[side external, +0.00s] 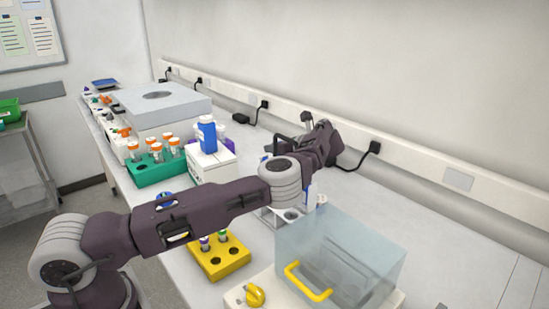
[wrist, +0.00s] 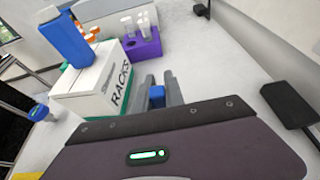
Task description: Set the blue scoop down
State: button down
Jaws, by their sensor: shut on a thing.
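My gripper (wrist: 160,86) is in the lower middle of the wrist view, its two grey fingers shut on a small blue piece (wrist: 157,97), which I take to be the blue scoop. Only a short part of the scoop shows between the fingers; the rest is hidden by my wrist housing. In the side external view my arm reaches across the bench toward the back wall. There my gripper's fingertips and the scoop cannot be made out. I cannot tell whether the scoop touches the bench.
A white box marked RACKS (wrist: 100,90) carries a blue bottle (side external: 207,134). A purple tube rack (wrist: 143,45) stands behind it. A green rack (side external: 150,170), a yellow rack (side external: 222,262) and a clear case with yellow handle (side external: 345,255) share the bench. Bare bench lies toward the wall.

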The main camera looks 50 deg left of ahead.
jog(key=shift+f, duration=1.1)
jog(key=shift+f, duration=0.15)
jog(key=c, duration=1.4)
grip_release()
jog(key=shift+d+r, duration=0.2)
jog(key=shift+r, duration=0.05)
jog(key=v, duration=1.1)
jog(key=shift+d+r, duration=0.2)
jog(key=shift+d, duration=0.05)
